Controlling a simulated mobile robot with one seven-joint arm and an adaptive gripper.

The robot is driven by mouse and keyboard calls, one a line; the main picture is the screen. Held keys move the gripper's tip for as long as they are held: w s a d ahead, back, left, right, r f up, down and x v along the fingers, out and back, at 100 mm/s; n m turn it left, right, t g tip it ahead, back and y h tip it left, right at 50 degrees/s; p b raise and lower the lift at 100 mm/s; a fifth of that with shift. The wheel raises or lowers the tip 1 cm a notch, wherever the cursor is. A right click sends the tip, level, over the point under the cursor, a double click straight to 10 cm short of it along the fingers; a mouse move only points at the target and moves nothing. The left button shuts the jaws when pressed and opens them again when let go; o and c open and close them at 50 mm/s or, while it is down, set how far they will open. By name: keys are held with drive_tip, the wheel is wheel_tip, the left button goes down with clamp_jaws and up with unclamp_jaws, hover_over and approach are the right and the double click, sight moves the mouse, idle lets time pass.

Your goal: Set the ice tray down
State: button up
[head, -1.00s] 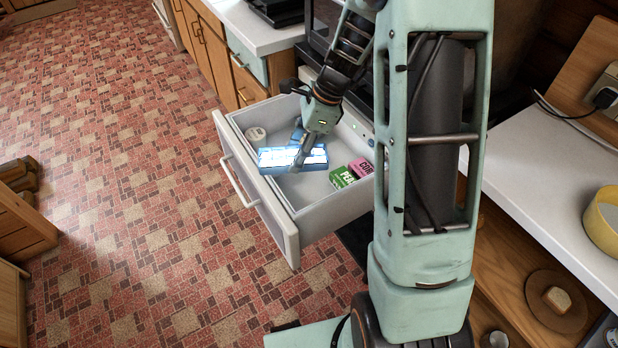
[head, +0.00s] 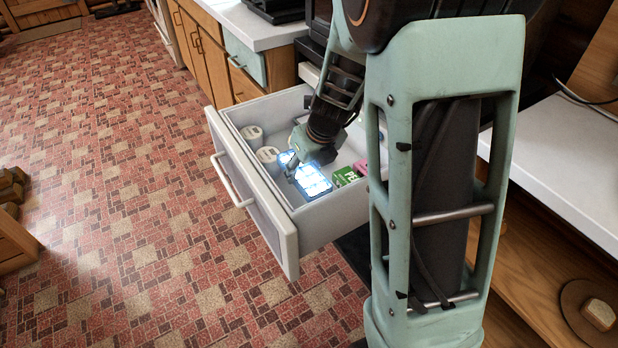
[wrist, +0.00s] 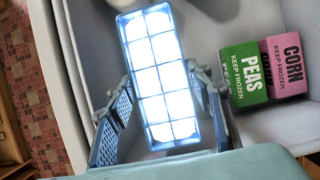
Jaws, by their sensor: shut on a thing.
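The ice tray (head: 313,182) is blue with bright white cells. My gripper (head: 291,166) is shut on the tray. In the wrist view the tray (wrist: 155,50) runs lengthwise away from me, with a finger of my gripper (wrist: 164,92) on each long side near its close end. I cannot tell whether the tray's underside touches the drawer floor.
A green peas box (wrist: 243,75) and a pink corn box (wrist: 285,70) stand right of the tray, with a gap between. The drawer's front wall is close to the tray.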

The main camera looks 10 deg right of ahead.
sight(313, 181)
wheel_tip(313, 181, down, 10)
drive_tip(key=b, duration=0.6)
drive_tip(key=shift+f, duration=0.1)
drive_tip(key=o, duration=1.3)
drive_tip(key=shift+o, duration=0.2)
drive_tip(key=shift+s+r+p, duration=0.1)
drive_tip(key=shift+r+p, duration=0.2)
drive_tip(key=shift+r, duration=0.2)
drive_tip(key=p+v, duration=0.6)
drive_tip(key=v, duration=0.5)
drive_tip(key=shift+r, duration=0.15)
